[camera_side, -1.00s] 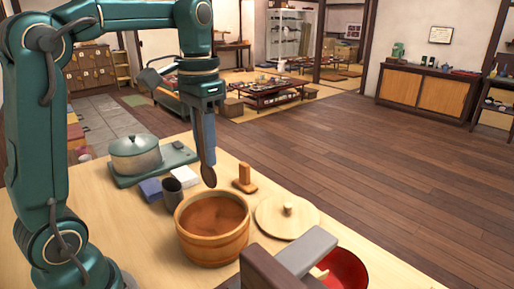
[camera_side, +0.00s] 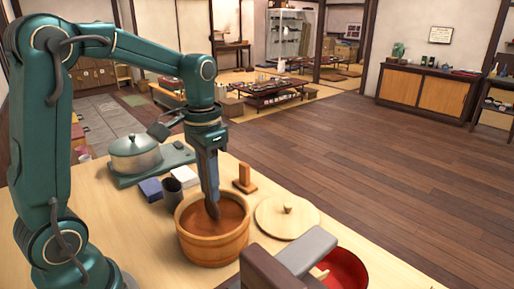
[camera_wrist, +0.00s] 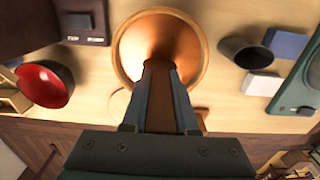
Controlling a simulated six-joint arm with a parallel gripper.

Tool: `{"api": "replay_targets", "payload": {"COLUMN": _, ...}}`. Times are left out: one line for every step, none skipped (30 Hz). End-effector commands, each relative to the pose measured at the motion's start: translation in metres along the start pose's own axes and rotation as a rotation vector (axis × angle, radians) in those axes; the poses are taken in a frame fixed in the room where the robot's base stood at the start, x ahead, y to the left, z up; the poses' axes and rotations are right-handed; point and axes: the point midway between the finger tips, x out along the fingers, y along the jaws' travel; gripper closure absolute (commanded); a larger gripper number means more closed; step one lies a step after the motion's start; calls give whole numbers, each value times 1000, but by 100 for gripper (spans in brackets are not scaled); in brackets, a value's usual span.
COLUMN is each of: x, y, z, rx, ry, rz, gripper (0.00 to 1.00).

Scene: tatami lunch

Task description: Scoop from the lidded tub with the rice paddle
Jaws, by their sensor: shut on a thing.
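The wooden tub (camera_side: 212,247) stands open on the table, brown inside, and it also shows in the wrist view (camera_wrist: 196,40). Its round wooden lid (camera_side: 272,222) with a knob lies flat on the table to the right of it. My gripper (camera_side: 209,170) is above the tub, pointing down, and is shut on the dark brown rice paddle (camera_side: 213,211). In the wrist view the paddle (camera_wrist: 159,98) sits between my two fingers (camera_wrist: 160,110) and reaches into the tub. Whether its tip touches the contents I cannot tell.
A wooden stand (camera_side: 243,180) is behind the tub. A dark cup (camera_side: 172,191), a blue block (camera_side: 150,189) and a white block (camera_side: 184,175) stand left of it. A lidded pot (camera_side: 135,154) is farther back. A red bowl (camera_side: 345,270) and a grey-topped brown box (camera_side: 270,272) are front right.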

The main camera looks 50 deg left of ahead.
Motion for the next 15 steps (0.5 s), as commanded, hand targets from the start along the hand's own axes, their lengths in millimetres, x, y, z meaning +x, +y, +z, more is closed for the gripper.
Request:
{"api": "replay_targets", "payload": {"x": 5, "y": 0, "z": 1, "rx": 0, "ry": -4, "rz": 1, "gripper": 100}}
{"api": "replay_targets", "payload": {"x": 8, "y": 0, "z": 1, "rx": 0, "ry": -4, "rz": 1, "gripper": 100}}
{"api": "replay_targets", "payload": {"x": 11, "y": 0, "z": 1, "rx": 0, "ry": -4, "rz": 1, "gripper": 100}}
{"api": "replay_targets", "payload": {"x": 14, "y": 0, "z": 1, "rx": 0, "ry": -5, "rz": 1, "gripper": 100}}
{"api": "replay_targets", "payload": {"x": 16, "y": 0, "z": 1, "rx": 0, "ry": -3, "rz": 1, "gripper": 100}}
{"api": "replay_targets", "payload": {"x": 20, "y": 0, "z": 1, "rx": 0, "ry": -4, "rz": 1, "gripper": 100}}
{"api": "replay_targets", "payload": {"x": 22, "y": 0, "z": 1, "rx": 0, "ry": -3, "rz": 1, "gripper": 100}}
{"api": "replay_targets", "payload": {"x": 24, "y": 0, "z": 1, "rx": 0, "ry": -3, "rz": 1, "gripper": 100}}
{"api": "replay_targets", "payload": {"x": 28, "y": 0, "z": 0, "rx": 0, "ry": -3, "rz": 1, "gripper": 100}}
{"api": "replay_targets", "payload": {"x": 30, "y": 0, "z": 1, "rx": 0, "ry": -4, "rz": 1, "gripper": 100}}
{"api": "replay_targets", "payload": {"x": 32, "y": 0, "z": 1, "rx": 0, "ry": -4, "rz": 1, "gripper": 100}}
{"api": "replay_targets", "payload": {"x": 35, "y": 0, "z": 0, "rx": 0, "ry": -3, "rz": 1, "gripper": 100}}
{"api": "replay_targets", "payload": {"x": 37, "y": 0, "z": 0, "rx": 0, "ry": -3, "rz": 1, "gripper": 100}}
{"api": "replay_targets", "payload": {"x": 38, "y": 0, "z": 0, "rx": 0, "ry": -3, "rz": 1, "gripper": 100}}
{"api": "replay_targets", "payload": {"x": 40, "y": 0, "z": 0, "rx": 0, "ry": -2, "rz": 1, "gripper": 100}}
